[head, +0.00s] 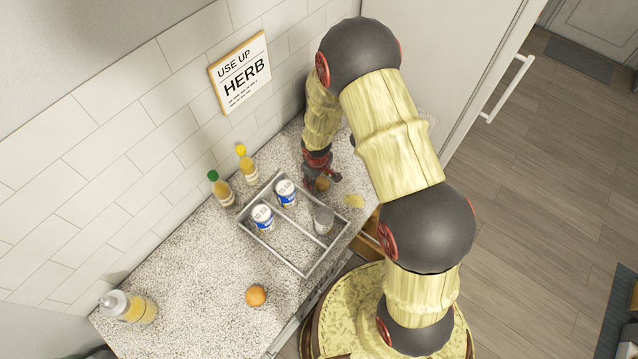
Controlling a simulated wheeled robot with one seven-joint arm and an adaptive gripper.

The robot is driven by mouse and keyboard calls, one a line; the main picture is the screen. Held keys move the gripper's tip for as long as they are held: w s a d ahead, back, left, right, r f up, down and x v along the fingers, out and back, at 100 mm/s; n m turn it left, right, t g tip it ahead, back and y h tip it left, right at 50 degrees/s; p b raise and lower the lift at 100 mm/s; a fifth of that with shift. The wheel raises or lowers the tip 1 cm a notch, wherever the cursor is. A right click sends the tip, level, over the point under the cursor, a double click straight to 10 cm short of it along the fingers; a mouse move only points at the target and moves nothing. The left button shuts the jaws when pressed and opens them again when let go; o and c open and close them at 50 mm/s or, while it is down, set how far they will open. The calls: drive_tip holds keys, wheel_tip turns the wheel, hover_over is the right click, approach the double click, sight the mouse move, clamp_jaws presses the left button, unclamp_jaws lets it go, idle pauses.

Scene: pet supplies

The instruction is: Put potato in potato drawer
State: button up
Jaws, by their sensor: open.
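My gripper (322,181) is open and low over the counter at the back right of the tray. A small brown, potato-like thing (323,184) is at its fingertips, partly hidden by them. I cannot tell whether the fingers touch it. A pale yellow lump (354,201) lies on the counter to the right of it; I cannot tell what it is. Under the counter's front edge, a wooden part (366,237) that looks like an open drawer shows beside my arm. My arm hides much of it, and no label can be read.
A divided metal tray (282,249) holds two blue-white cans (263,217) (286,193) and a grey can (323,220). Bottles with green (222,190) and yellow caps (247,166) stand behind it.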

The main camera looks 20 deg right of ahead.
drive_tip(key=shift+w+d+f, duration=0.1)
drive_tip(key=shift+w+f, duration=0.05)
drive_tip(key=shift+f, duration=0.75)
drive_tip(key=c, duration=1.1)
drive_tip(key=shift+r, duration=0.1)
